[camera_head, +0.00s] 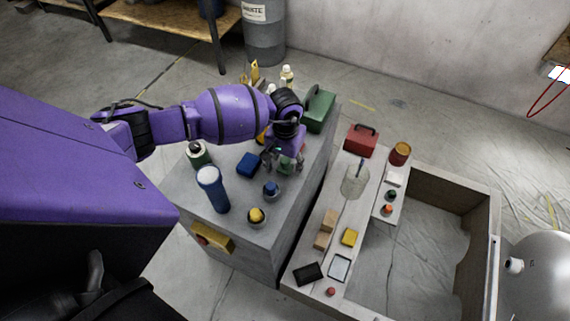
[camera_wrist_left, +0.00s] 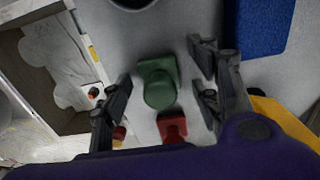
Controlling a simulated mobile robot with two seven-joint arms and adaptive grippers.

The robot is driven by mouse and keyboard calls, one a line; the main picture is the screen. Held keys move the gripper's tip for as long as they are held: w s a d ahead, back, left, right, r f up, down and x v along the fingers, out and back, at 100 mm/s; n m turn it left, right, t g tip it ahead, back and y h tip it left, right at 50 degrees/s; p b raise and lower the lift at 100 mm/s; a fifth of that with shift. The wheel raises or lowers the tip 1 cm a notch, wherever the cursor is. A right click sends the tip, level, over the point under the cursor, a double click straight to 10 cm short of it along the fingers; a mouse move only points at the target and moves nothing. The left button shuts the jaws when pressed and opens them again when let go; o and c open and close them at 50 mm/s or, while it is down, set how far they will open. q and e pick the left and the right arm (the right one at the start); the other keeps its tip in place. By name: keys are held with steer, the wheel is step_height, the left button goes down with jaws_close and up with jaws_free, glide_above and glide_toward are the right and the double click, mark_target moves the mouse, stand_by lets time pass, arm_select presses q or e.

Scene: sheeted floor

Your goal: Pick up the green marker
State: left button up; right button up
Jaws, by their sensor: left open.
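The green marker (camera_wrist_left: 158,83), a small green block with a rounded knob, stands on the grey cabinet top (camera_head: 236,228). In the left wrist view it lies between the spread fingers of my left gripper (camera_wrist_left: 162,88), with a visible gap on each side. In the head view my left gripper (camera_head: 282,160) hangs low over the cabinet top and hides most of the marker. The gripper is open and holds nothing. A similar red piece (camera_wrist_left: 172,127) stands right beside the green marker, nearer my wrist. My right gripper is not in view.
A blue block (camera_head: 248,165), a blue-capped piece (camera_head: 271,188), a yellow-capped piece (camera_head: 256,215) and a blue flashlight (camera_head: 213,190) stand nearby. A green box (camera_head: 319,111) is behind. A lower bench (camera_head: 310,250) with small items lies right, across a gap.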

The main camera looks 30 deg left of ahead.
arm_select(q)
steer(key=shift+c, duration=0.2)
steer(key=c, duration=1.2)
steer(key=shift+c, duration=0.2)
steer(key=shift+r, duration=0.15)
